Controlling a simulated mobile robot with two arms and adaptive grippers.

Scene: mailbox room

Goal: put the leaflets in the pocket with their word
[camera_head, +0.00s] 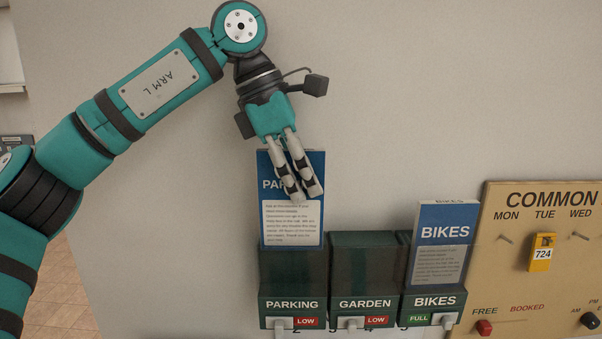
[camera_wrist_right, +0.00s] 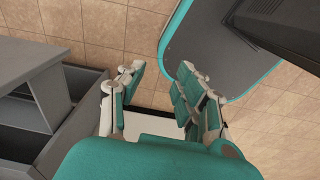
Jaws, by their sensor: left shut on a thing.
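My left gripper (camera_head: 304,190) is shut on a blue-topped leaflet (camera_head: 290,225) whose heading begins "PA"; my fingers hide the rest. The leaflet is upright above the pocket marked PARKING (camera_head: 292,280), its lower edge at the pocket's top; I cannot tell how far inside it is. The middle pocket, marked GARDEN (camera_head: 364,278), looks empty. A leaflet headed BIKES (camera_head: 444,240) stands in the right pocket, marked BIKES (camera_head: 433,302). My right gripper (camera_wrist_right: 160,84) is open and empty in the right wrist view, above the floor.
Under PARKING and GARDEN a red LOW label shows; under BIKES a green FULL label (camera_head: 418,318). White sliders sit by the labels. A tan board (camera_head: 520,260) headed COMMON, with pegs, a yellow tag and knobs, is right of the pockets. Grey furniture (camera_wrist_right: 40,100) stands left of my right gripper.

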